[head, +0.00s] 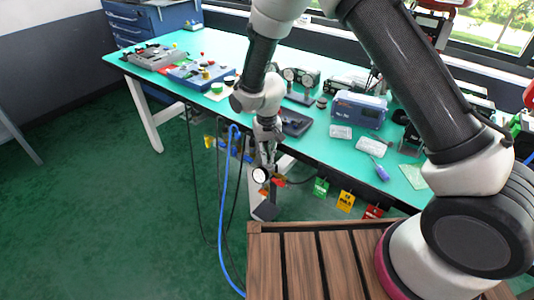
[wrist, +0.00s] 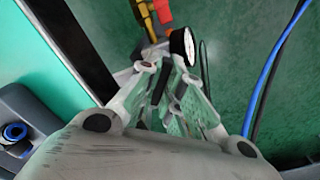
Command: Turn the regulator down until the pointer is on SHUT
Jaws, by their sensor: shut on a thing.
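My gripper (head: 265,160) reaches down in front of the bench's front edge, its fingers at the regulator below the bench top. In the wrist view my gripper (wrist: 164,68) has its fingers closed in on a part of the regulator, which they mostly hide. A round white-faced gauge with a black rim (head: 260,175) sits right beside the fingertips; the gauge also shows in the wrist view (wrist: 183,46), seen at a slant. Its pointer and any SHUT mark are too small to read. A yellow fitting (wrist: 145,15) and a red part (wrist: 163,11) show just beyond the fingers.
The green-topped bench (head: 225,48) carries instruments, including a blue-grey meter (head: 358,108). Green (head: 321,187), yellow (head: 345,201) and red (head: 373,212) tags hang below its edge. A blue hose (head: 223,210) and black cables hang left of the gripper. The green floor at left is clear.

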